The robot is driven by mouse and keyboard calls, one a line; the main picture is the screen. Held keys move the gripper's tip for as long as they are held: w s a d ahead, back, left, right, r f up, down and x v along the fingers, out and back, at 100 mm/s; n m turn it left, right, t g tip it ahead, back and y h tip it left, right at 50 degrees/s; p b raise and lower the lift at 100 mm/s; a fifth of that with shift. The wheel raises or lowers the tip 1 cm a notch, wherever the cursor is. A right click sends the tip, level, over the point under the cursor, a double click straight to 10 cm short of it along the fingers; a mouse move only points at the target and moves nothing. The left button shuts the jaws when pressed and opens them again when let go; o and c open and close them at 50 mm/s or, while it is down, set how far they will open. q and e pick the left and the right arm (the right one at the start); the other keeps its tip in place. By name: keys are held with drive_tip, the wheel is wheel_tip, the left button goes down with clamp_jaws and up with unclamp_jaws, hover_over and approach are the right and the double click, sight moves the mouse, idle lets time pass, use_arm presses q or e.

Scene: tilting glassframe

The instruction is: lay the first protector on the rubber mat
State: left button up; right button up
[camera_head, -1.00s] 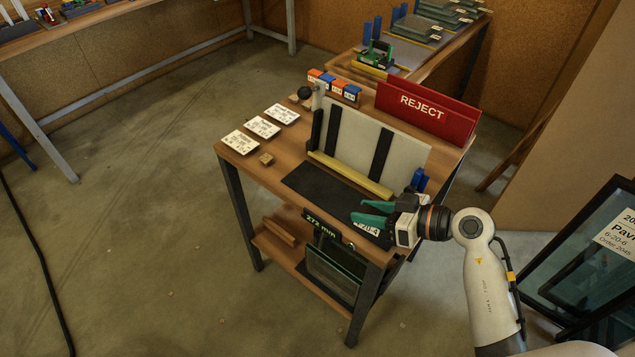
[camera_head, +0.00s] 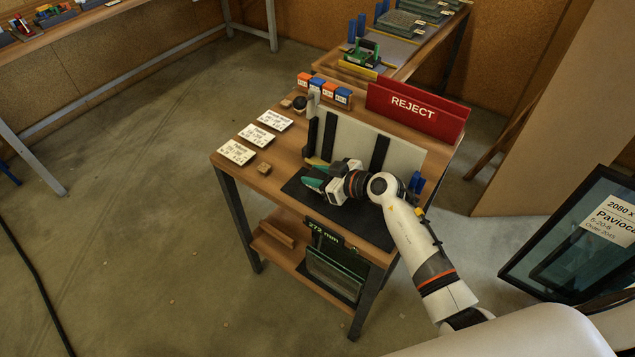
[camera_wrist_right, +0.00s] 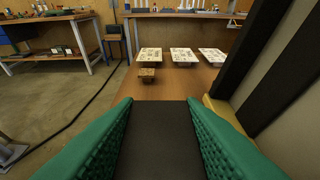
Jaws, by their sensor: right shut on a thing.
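The black rubber mat (camera_head: 375,225) lies on the wooden bench in front of the yellow rail. My right gripper (camera_head: 312,182) is low over the mat's left part, its green fingers pointing left. In the right wrist view the padded green fingers stand well apart, with a dark flat surface (camera_wrist_right: 160,140) between them. I take my right gripper as shut on the first protector, but its outline does not stand out from the black mat. I cannot tell whether it touches the mat. My left gripper is not in view.
A pale panel with black strips (camera_head: 350,140) and a red REJECT bin (camera_head: 413,107) stand behind the mat. Several white cards (camera_head: 237,152), a small wooden block (camera_head: 264,168) and blue pieces (camera_head: 417,182) are on the bench. A glass frame (camera_head: 560,250) leans at the right.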

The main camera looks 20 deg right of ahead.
wheel_tip(320, 180, down, 2)
drive_tip(key=shift+f, duration=0.1)
drive_tip(key=o, duration=1)
drive_tip(key=shift+f, duration=0.1)
drive_tip(key=shift+c, duration=0.2)
drive_tip(key=shift+s+d+r, duration=0.15)
drive_tip(key=shift+r, duration=0.1)
drive_tip(key=v, duration=0.7)
drive_tip(key=shift+p, duration=0.3)
